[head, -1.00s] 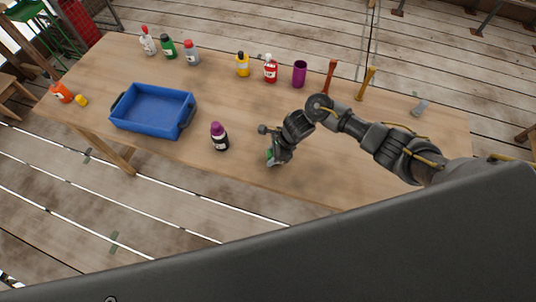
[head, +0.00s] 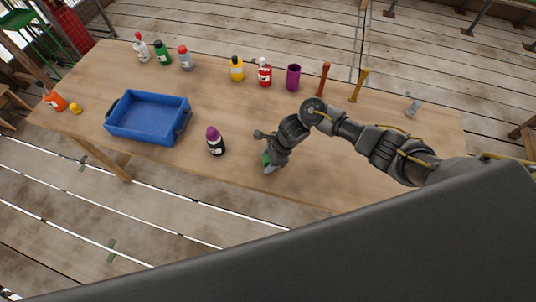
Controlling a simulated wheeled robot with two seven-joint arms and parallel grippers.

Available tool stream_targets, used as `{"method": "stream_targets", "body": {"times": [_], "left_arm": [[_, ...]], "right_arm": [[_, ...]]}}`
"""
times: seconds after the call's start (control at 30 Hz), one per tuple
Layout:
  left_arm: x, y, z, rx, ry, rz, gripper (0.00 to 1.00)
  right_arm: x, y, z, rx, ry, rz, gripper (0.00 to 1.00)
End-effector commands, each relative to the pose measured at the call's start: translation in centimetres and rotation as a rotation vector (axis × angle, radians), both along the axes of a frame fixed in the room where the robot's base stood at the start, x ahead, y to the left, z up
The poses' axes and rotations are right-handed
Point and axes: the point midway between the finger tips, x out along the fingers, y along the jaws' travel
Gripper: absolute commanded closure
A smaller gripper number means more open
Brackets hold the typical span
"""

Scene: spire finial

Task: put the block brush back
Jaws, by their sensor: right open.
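A small green thing with a pale lower part (head: 266,160), which may be the block brush, shows at the fingertips of my right gripper (head: 268,163), near the table's front edge. The gripper points down and is open. Its fingers and wrist hide much of the green thing, so I cannot tell whether they touch it. My left gripper is not in view.
On the wooden table (head: 215,105) a blue tray (head: 148,117) stands at left, with a purple-capped dark bottle (head: 215,141) near the front edge. Several bottles, a purple cup (head: 293,77) and two upright handles line the back. A small grey thing (head: 413,108) lies at right.

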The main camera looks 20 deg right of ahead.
Motion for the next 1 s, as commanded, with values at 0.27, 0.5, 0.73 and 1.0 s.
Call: {"method": "stream_targets", "body": {"times": [0.27,0.5,0.73,1.0], "left_arm": [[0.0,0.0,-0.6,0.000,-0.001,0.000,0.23],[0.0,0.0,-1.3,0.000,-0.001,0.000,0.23],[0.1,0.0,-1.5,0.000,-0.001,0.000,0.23],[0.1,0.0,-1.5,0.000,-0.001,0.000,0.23]], "right_arm": [[-0.1,-2.0,4.5,0.001,-0.008,0.002,0.46],[-0.5,-3.9,8.8,-0.002,-0.006,0.001,0.46],[-0.8,-4.7,10.8,0.000,0.000,0.001,0.46],[-0.9,-4.8,11.1,0.000,0.000,-0.001,0.46]]}}
